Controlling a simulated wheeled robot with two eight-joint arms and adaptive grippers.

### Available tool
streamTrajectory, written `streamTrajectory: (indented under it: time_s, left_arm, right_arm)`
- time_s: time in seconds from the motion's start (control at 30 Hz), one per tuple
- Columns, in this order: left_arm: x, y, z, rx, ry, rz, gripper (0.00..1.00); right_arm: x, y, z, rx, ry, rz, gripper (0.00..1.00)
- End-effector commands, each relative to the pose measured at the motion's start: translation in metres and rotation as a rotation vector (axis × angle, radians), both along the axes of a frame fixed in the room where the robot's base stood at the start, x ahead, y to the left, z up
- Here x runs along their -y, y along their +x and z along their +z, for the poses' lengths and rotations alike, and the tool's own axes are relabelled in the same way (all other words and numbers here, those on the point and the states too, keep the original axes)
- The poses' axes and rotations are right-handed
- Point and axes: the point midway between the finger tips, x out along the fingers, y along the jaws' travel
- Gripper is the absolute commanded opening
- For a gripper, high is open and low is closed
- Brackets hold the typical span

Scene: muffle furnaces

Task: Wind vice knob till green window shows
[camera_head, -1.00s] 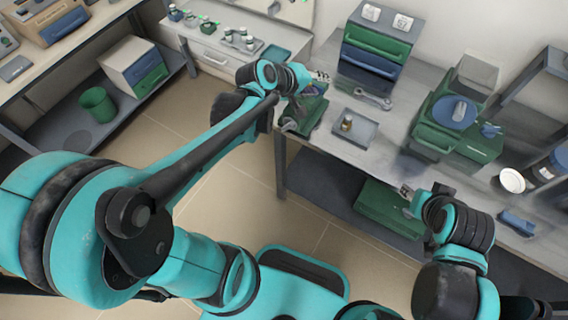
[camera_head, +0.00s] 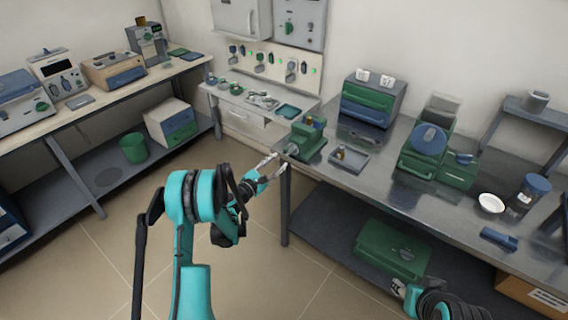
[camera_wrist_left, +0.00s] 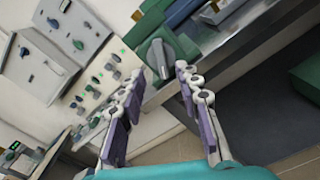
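The vice (camera_head: 308,138) is a green block at the near left corner of the metal bench, with a grey knob (camera_head: 291,149) on its left end. In the left wrist view the knob (camera_wrist_left: 158,58) is a dark round piece with a lighter grey bar across it, in front of the green body (camera_wrist_left: 184,46). My left gripper (camera_head: 277,165) is open and empty, just short of the knob; its fingers (camera_wrist_left: 160,74) lie either side of the knob's line, apart from it. No window can be made out on the vice.
A grey tray (camera_head: 350,158) with a small brass piece sits right of the vice. A drawer unit (camera_head: 371,100) stands behind. A green machine (camera_head: 428,145) is further right. A white side bench (camera_head: 240,105) stands to the left. Floor before the bench is clear.

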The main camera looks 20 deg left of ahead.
Motion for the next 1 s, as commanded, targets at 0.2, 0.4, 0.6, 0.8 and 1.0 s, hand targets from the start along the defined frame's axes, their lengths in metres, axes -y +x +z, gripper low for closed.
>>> streamTrajectory:
  time_s: [0.2,0.4,0.6,0.8,1.0]
  left_arm:
    - [0.013,0.033,-0.002,0.0,0.002,-0.004,0.34]
    - [0.023,0.059,-0.002,0.0,0.003,-0.003,0.34]
    - [0.025,0.068,0.0,0.0,0.004,-0.001,0.34]
    - [0.025,0.068,0.001,0.0,0.004,-0.001,0.34]
    - [0.026,0.068,0.001,0.0,0.004,-0.001,0.0]
  right_arm:
    - [0.0,0.0,-0.012,0.0,0.0,0.0,0.4]
    - [0.0,0.0,-0.02,0.0,0.0,0.0,0.4]
    - [0.0,0.0,-0.021,0.0,0.0,0.0,0.4]
    - [0.0,0.0,-0.021,0.0,0.0,0.0,0.4]
    - [0.0,0.0,-0.021,0.0,0.0,0.0,0.4]
